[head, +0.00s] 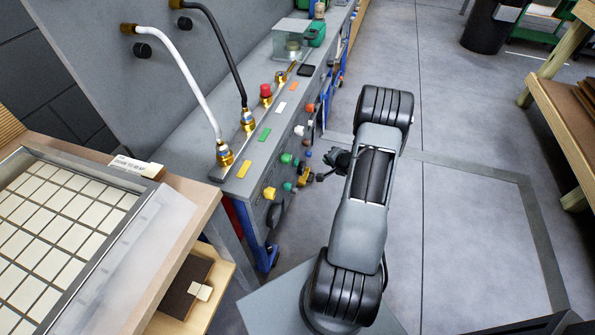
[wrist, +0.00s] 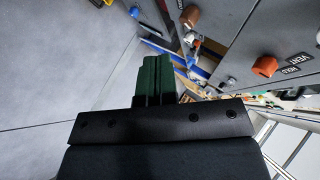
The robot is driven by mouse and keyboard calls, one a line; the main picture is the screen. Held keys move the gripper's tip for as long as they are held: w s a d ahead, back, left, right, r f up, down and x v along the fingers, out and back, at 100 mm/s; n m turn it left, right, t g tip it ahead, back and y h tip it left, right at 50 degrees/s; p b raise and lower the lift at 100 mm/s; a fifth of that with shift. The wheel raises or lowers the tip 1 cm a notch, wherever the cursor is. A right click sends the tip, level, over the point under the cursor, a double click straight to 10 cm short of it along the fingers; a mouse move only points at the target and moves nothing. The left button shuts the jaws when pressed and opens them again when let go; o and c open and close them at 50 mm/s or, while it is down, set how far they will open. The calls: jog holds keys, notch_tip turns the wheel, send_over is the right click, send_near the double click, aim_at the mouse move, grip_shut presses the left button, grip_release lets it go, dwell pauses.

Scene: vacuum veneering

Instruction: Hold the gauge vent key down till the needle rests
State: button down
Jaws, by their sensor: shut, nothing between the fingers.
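In the wrist view a grey panel carries a label (wrist: 299,62) reading VENT HOLD. An orange-red knob or key (wrist: 264,66) stands out beside it, and a white knob (wrist: 317,38) is cut by the right edge. I cannot tell for certain which one the label names. My gripper (wrist: 156,62) has green fingers, shut and empty. It is left of the label and the orange-red key in the wrist view, apart from both. In the head view my gripper (head: 323,176) is near the bench's front panel, partly hidden by my arm. No gauge needle can be read.
In the head view the bench front carries several coloured knobs, among them green (head: 286,158) and yellow (head: 269,192). A white hose (head: 185,85) and a black hose (head: 225,45) rise above the bench. A tray of tiles (head: 60,225) stands left.

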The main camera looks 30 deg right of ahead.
aim_at(296, 163)
jog(key=shift+m+t+y, duration=0.4)
jog(key=shift+m+y, duration=0.1)
jog(key=shift+m, duration=0.1)
jog(key=f, duration=0.1)
jog(key=s+f, duration=0.1)
jog(key=f, duration=0.1)
jog(key=f+b, duration=0.1)
jog(key=shift+s+f, duration=0.25)
jog(key=shift+s, duration=0.05)
jog(key=w+a+b, duration=0.2)
jog(key=w+a, duration=0.4)
jog(key=shift+w, duration=0.25)
jog(key=shift+w+a, duration=0.1)
jog(key=shift+w, duration=0.05)
dwell(1.6)
jog(key=shift+w+a, duration=0.15)
jog(key=shift+w, duration=0.05)
